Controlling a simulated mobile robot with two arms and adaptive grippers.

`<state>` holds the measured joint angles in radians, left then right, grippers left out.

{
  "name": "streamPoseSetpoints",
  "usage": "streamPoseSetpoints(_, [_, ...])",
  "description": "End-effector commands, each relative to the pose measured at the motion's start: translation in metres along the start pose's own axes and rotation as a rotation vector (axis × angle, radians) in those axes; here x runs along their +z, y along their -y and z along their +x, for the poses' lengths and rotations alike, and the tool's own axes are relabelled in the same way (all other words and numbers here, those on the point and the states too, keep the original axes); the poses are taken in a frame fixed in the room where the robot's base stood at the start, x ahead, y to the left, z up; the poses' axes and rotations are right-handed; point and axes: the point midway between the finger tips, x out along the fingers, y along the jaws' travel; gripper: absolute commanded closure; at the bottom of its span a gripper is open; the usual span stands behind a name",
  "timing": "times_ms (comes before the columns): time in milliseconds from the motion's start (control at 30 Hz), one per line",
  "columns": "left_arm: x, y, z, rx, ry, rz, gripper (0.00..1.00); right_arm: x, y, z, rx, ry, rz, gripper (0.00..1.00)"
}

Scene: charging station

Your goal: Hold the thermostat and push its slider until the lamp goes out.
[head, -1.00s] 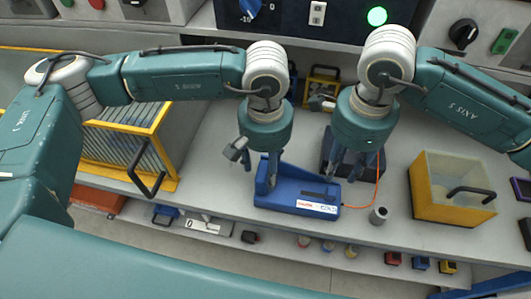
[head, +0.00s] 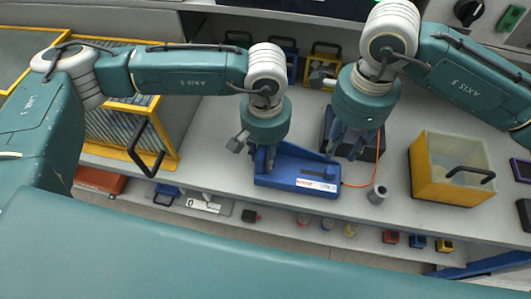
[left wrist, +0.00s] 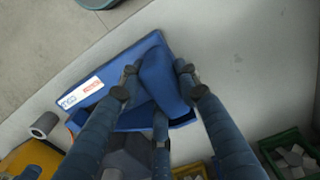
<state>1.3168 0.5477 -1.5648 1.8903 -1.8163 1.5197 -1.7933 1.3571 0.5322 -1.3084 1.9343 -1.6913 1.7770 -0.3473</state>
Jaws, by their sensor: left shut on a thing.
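The thermostat, a blue device with a white label (head: 318,186), stands on the bench in the head view; its blue body also shows in the left wrist view (left wrist: 91,89). My left gripper (head: 268,160) is shut on the raised blue part at its left end, with a finger on each side in the left wrist view (left wrist: 160,78). A dark bar on its top, likely the slider (head: 318,173), is visible. My right gripper (head: 345,148) hangs near the right rear of the thermostat, apart from the slider; its fingertips are unclear. The lamp is outside both current views.
A black box (head: 372,150) with an orange cable stands behind the thermostat. A small grey cylinder (head: 377,194) and a yellow, clear-lidded box (head: 432,174) are to the right. A yellow-framed crate (head: 170,170) is at left. Bench in front of the thermostat is narrow.

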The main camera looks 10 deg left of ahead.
Motion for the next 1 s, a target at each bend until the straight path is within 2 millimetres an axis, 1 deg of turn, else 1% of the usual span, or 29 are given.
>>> streamPoseSetpoints(33, [0.000, 0.000, 0.000, 0.000, 0.000, 0.000, 1.00, 0.000, 0.000, 0.000, 0.000, 0.000, -0.001, 0.79])
streamPoseSetpoints(133, [0.000, 0.000, 0.000, 0.000, 0.000, 0.000, 1.00, -0.001, 0.000, 0.001, 0.000, 0.000, -0.029, 0.99])
streamPoseSetpoints(167, [0.000, 0.000, 0.000, 0.000, 0.000, 0.000, 1.00, -0.001, 0.000, 0.001, 0.000, 0.000, -0.049, 1.00])
streamPoseSetpoints(267, [0.000, 0.000, 0.000, 0.000, 0.000, 0.000, 1.00, -0.004, 0.000, 0.003, 0.000, -0.001, -0.160, 1.00])
streamPoseSetpoints(367, [0.000, 0.000, -0.001, 0.000, -0.001, 0.000, 1.00, -0.008, -0.001, 0.006, 0.000, 0.000, -0.336, 1.00])
streamPoseSetpoints(700, [0.000, 0.000, -0.001, 0.001, -0.001, 0.000, 1.00, -0.024, -0.003, 0.017, 0.001, 0.000, -1.043, 1.00])
streamPoseSetpoints(800, [0.000, 0.000, -0.001, 0.001, -0.001, 0.000, 1.00, -0.027, -0.004, 0.019, 0.001, 0.001, -1.204, 1.00])
streamPoseSetpoints(900, [0.000, 0.000, -0.001, 0.001, -0.001, 0.000, 1.00, -0.030, -0.004, 0.021, 0.000, 0.001, -1.321, 1.00])
streamPoseSetpoints(1000, [0.000, 0.000, -0.001, 0.001, -0.001, 0.000, 1.00, -0.031, -0.005, 0.022, 0.000, 0.000, -1.392, 1.00])
